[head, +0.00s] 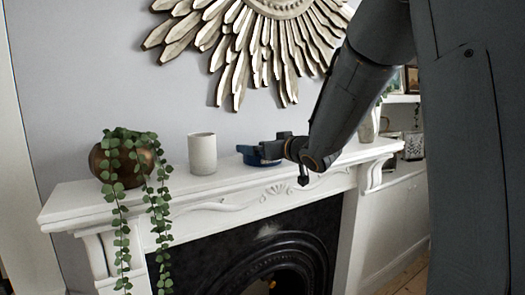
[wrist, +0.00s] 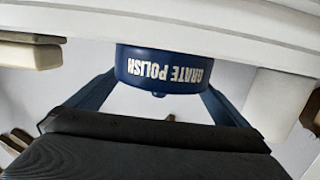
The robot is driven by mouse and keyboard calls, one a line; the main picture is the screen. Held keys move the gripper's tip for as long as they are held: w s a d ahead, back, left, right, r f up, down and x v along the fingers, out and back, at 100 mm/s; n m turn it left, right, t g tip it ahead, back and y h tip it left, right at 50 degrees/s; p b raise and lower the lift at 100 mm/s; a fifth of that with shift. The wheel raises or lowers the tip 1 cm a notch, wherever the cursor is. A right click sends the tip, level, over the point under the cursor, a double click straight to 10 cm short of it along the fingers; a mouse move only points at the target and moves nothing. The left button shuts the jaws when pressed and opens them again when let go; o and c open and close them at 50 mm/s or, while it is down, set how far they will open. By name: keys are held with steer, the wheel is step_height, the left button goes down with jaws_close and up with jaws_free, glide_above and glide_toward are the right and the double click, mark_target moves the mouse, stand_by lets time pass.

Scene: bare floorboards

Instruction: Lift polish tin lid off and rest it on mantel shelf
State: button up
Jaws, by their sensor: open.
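A dark blue polish tin (head: 258,158) stands on the white mantel shelf (head: 80,203), partly hidden behind my gripper (head: 268,148) in the head view. The wrist view is upside down: the tin (wrist: 150,62) hangs from the shelf at the top, with inverted white "GRATE POLISH" lettering. The seam between lid and tin is not clear. My gripper's open fingers (wrist: 158,88) lie one on each side of the tin, and I cannot tell whether they touch it.
A cream cup (head: 202,153) stands left of the tin. Further left is a copper pot (head: 128,163) with trailing leaves. A pale vase (head: 367,126) stands to the right. A sunburst wall ornament (head: 255,40) hangs above. Bare shelf shows between cup and tin.

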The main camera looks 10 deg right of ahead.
steer(key=shift+c, duration=0.3)
steer(key=shift+f, duration=0.1)
steer(key=c, duration=1.8)
steer(key=shift+f, duration=0.15)
jaws_close()
steer(key=shift+s+f, duration=0.1)
step_height(320, 180, up, 11)
steer(key=shift+f, duration=0.15)
